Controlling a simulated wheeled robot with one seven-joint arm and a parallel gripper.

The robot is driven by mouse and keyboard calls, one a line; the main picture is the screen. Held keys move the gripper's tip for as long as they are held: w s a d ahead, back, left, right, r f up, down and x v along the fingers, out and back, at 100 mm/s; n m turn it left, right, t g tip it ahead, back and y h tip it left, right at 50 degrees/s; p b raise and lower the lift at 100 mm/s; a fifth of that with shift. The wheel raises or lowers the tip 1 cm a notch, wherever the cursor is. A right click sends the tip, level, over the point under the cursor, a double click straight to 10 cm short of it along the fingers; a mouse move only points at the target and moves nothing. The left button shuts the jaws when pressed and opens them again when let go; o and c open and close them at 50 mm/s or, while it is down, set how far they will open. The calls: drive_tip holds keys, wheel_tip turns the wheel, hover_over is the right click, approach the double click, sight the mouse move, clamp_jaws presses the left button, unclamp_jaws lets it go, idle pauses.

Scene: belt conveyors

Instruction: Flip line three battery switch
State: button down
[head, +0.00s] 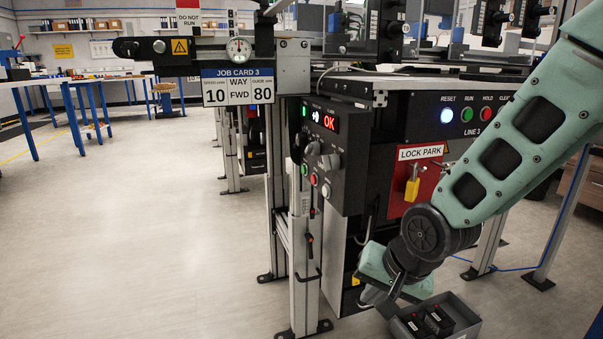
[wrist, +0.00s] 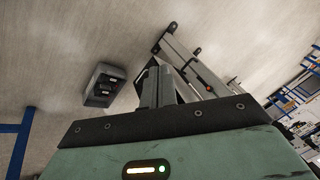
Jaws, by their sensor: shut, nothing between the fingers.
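The line three machine carries a black panel marked LINE 3 (head: 466,122) in the head view, with lit buttons along its top. A side control box (head: 335,150) shows a red OK display, with knobs and buttons below. A small red-marked lever (head: 310,240) sits on the metal post under it. I cannot tell which control is the battery switch. My gripper (head: 385,305) is low, in front of the machine and beside a grey tray. In the wrist view, its fingers (wrist: 156,84) are together and empty, pointing toward the floor area near the machine's legs.
The grey tray (head: 462,309) holds black battery-like blocks and also shows in the wrist view (wrist: 104,86). A yellow padlock (head: 412,188) hangs on a red plate under a LOCK PARK label. A job card (head: 238,87) hangs left. Open floor (head: 130,250) lies at left.

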drive_tip(key=s+r+n+g+h+p, duration=0.1)
drive_tip(key=s+r+n, duration=0.25)
drive_tip(key=s, duration=0.35)
drive_tip(key=s+d+r+n+g+p, duration=0.1)
drive_tip(key=s+r+n+g, duration=0.2)
drive_tip(key=s, duration=0.4)
drive_tip(key=s+r+n+h+p, duration=0.1)
drive_tip(key=s+r+n+p, duration=0.15)
drive_tip(key=s+n, duration=0.35)
wheel_tip(320, 180, up, 37)
drive_tip(key=m+p, duration=0.1)
drive_tip(key=p, duration=3.4)
drive_tip(key=shift+s+p, duration=0.35)
drive_tip(key=shift+s, duration=0.1)
drive_tip(key=shift+d, duration=0.1)
